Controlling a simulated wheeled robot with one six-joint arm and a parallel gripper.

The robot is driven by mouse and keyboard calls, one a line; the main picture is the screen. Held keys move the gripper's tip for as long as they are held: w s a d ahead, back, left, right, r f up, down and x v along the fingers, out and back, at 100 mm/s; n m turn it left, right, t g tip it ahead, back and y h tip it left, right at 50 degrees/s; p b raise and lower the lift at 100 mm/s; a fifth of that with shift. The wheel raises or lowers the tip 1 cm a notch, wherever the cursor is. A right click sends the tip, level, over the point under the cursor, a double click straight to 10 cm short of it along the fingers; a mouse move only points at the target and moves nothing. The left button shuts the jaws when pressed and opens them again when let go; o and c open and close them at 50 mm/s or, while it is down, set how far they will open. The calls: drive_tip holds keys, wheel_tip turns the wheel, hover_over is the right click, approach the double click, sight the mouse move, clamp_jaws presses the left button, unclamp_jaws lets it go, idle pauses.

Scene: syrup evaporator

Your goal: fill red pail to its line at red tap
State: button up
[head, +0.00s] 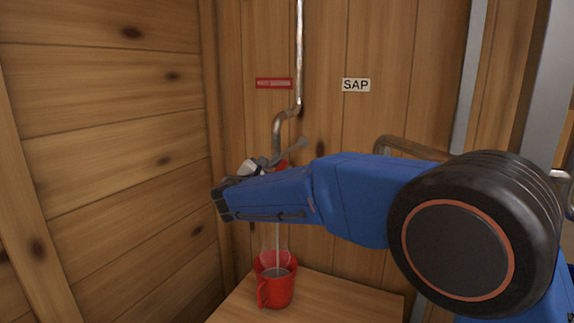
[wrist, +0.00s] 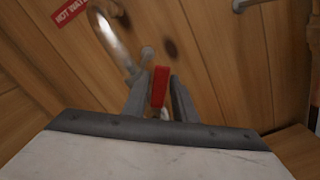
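The red pail (head: 264,292) stands upright on a wooden surface below the tap, with its handle toward the front. A thin stream (head: 277,238) falls from above into it, and greyish liquid (head: 279,272) shows inside. I cannot make out a fill line. The red tap lever (wrist: 160,86) stands between the two fingers of my gripper (wrist: 160,92) in the wrist view, and they appear closed on its sides. In the head view my blue arm hides most of the tap; a bit of its red (head: 282,164) shows above the arm. The pail is out of the wrist view.
A metal pipe (head: 299,55) comes down the plank wall to the tap. A red sign (head: 273,83) is left of it, reading HOT WAT... in the wrist view (wrist: 70,11). A SAP sign (head: 356,85) is to the right. The wooden bench (head: 340,298) is clear right of the pail.

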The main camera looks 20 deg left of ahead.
drive_tip(key=shift+w+d, duration=0.2)
drive_tip(key=shift+w, duration=1.95)
clamp_jaws()
